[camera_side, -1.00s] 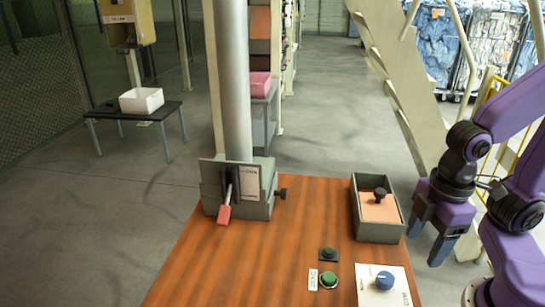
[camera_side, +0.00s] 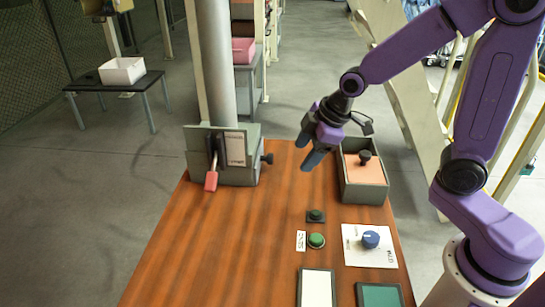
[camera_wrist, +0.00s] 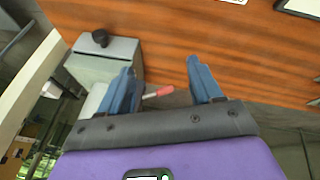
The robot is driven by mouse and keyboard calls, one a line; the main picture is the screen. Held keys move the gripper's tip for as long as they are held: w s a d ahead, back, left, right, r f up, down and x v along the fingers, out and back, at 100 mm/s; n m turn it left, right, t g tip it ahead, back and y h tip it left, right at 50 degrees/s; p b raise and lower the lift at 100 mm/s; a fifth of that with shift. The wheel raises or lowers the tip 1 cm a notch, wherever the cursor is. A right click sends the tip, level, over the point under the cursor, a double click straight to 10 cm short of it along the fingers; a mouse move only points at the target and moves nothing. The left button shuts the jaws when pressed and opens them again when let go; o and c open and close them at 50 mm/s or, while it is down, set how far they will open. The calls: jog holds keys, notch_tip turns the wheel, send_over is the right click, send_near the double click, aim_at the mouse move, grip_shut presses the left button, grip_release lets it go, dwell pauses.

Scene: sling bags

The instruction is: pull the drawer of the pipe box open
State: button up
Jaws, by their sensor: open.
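The pipe box (camera_side: 240,172) is a grey box at the foot of a grey upright pipe (camera_side: 225,85), on the back left of the wooden table. A black knob (camera_side: 268,159) sticks out of its right side; the drawer appears shut. A red-handled lever (camera_side: 211,181) hangs on its front. My gripper (camera_side: 310,155) is open and empty above the table, to the right of the knob and apart from it. In the wrist view, the box (camera_wrist: 105,62) and its knob (camera_wrist: 100,38) lie beyond the left finger of my gripper (camera_wrist: 160,66), which partly hides the box.
A grey open-topped box (camera_side: 362,190) with an orange inside and a black knob stands right of my gripper. Nearer are a green button (camera_side: 316,241), a blue dial (camera_side: 370,239) and flat panels. The wooden table (camera_side: 215,245) is clear at left.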

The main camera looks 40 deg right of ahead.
aim_at(272, 156)
jog(key=w+d+t+h, duration=0.1)
jog(key=w+d+t, duration=0.1)
jog(key=w+d, duration=0.55)
jog(key=x, duration=1.2)
jog(key=w+a+x, duration=0.1)
jog(key=x, duration=0.5)
jog(key=shift+w+a+r, duration=0.1)
jog(key=shift+r, duration=0.15)
